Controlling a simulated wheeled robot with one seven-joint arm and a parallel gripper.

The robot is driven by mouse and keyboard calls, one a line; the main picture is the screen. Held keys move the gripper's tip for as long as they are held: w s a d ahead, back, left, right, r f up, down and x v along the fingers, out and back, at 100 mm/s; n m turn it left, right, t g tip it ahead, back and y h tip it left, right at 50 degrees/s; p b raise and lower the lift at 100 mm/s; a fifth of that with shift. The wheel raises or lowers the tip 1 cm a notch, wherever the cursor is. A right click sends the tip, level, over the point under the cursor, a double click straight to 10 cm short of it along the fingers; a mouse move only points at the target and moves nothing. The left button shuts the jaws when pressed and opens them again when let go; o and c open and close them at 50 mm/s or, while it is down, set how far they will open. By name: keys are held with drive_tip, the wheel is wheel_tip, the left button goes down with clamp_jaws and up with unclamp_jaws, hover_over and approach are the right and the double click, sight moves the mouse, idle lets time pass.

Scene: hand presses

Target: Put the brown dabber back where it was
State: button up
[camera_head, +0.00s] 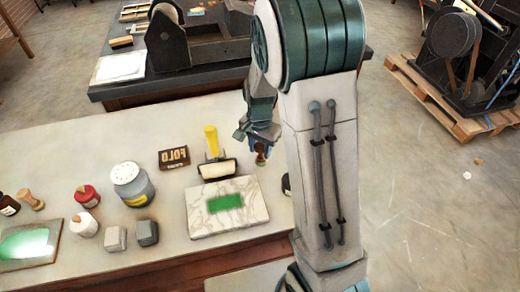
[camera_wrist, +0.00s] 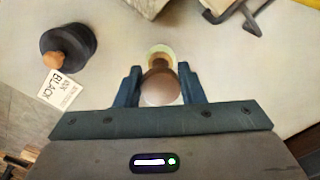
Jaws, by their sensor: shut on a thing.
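My gripper (camera_wrist: 160,88) is shut on the brown dabber (camera_wrist: 160,86), its two fingers on either side of the rounded brown handle. In the wrist view its far end has a pale yellow-green round rim. In the head view my gripper (camera_head: 262,143) points down with the dabber (camera_head: 261,158) below it, over the table's right part, just beyond the marble slab (camera_head: 190,222) with its green patch. I cannot tell whether the dabber touches the table.
A black pot (camera_wrist: 78,40) with a brown knob and "BLACK" label stands left in the wrist view. A yellow-handled roller (camera_head: 211,140) and FOLD block (camera_head: 174,157) lie behind the slab. A grey jar (camera_head: 132,183) and several bottles stand left. My arm hides the table's right end.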

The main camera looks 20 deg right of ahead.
drive_tip(key=shift+f, duration=0.65)
drive_tip(key=shift+f, duration=0.25)
drive_tip(key=o, duration=1)
drive_tip(key=shift+r, duration=0.1)
drive_tip(key=shift+r, duration=0.1)
